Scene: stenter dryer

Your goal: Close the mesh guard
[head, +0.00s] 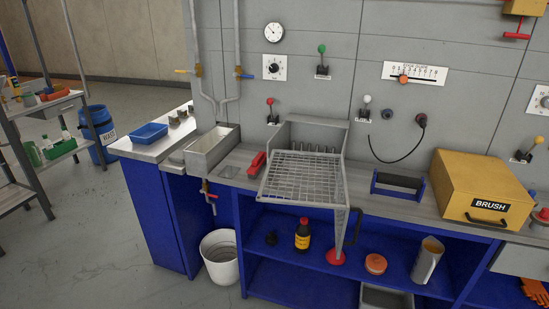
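The mesh guard (304,176) is a grey wire grid in a metal frame, in the middle of the head view. It extends forward from a grey metal housing (309,131) on the bench and reaches the bench's front edge. A row of short upright metal parts (315,149) shows in the housing behind the grid. A black handle (354,227) shows at the guard's right front, near a narrow grey piece that slants down past the bench edge. Neither of my grippers is in view.
A red object (257,164) lies left of the guard, beside a grey trough (211,149). A black-and-blue holder (398,187) and a yellow BRUSH box (483,189) stand to the right. A white bucket (220,258) is on the floor. Floor at lower left is clear.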

